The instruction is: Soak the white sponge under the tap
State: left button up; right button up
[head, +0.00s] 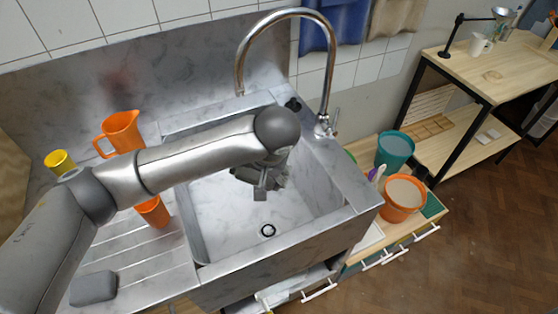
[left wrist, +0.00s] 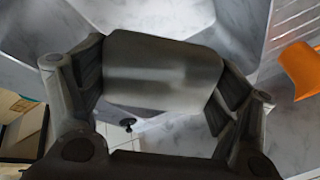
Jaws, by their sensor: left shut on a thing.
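My left gripper (head: 261,188) is over the sink basin (head: 230,215), below and right of the tap's spout end. It is shut on a rounded block, the sponge (left wrist: 163,72), which looks grey in the shade rather than clearly white. In the head view my wrist and fingers hide most of it. The chrome tap (head: 327,75) arches over the back of the sink, with its lever at the base on the right. No water stream shows. My right gripper is not in view.
A dark grey block (head: 93,288) lies on the ribbed drainboard (head: 160,262). An orange jug (head: 124,131), an orange cup (head: 153,212) and a yellow-topped container (head: 59,162) stand left. Teal (head: 395,150) and orange (head: 402,199) buckets stand right of the sink.

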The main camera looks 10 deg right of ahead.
pick_arm(q)
jog(key=shift+m+t, duration=0.4)
jog(key=shift+m, duration=0.1)
jog(key=d, duration=0.3)
jog(key=w+d, duration=0.1)
jog(key=shift+d+r, duration=0.25)
jog(key=shift+r, duration=0.05)
jog(key=shift+w+d, duration=0.1)
jog(key=shift+d, duration=0.1)
jog(key=w+a+f+b, duration=0.1)
jog(key=w+a+b, duration=0.1)
jog(key=w, duration=0.4)
jog(key=w+a+f+b, duration=0.1)
jog(key=w+a+b, duration=0.1)
jog(key=w+b, duration=0.2)
jog(key=shift+w+a+f, duration=0.15)
jog(key=shift+w+f, duration=0.2)
jog(key=shift+w, duration=1.25)
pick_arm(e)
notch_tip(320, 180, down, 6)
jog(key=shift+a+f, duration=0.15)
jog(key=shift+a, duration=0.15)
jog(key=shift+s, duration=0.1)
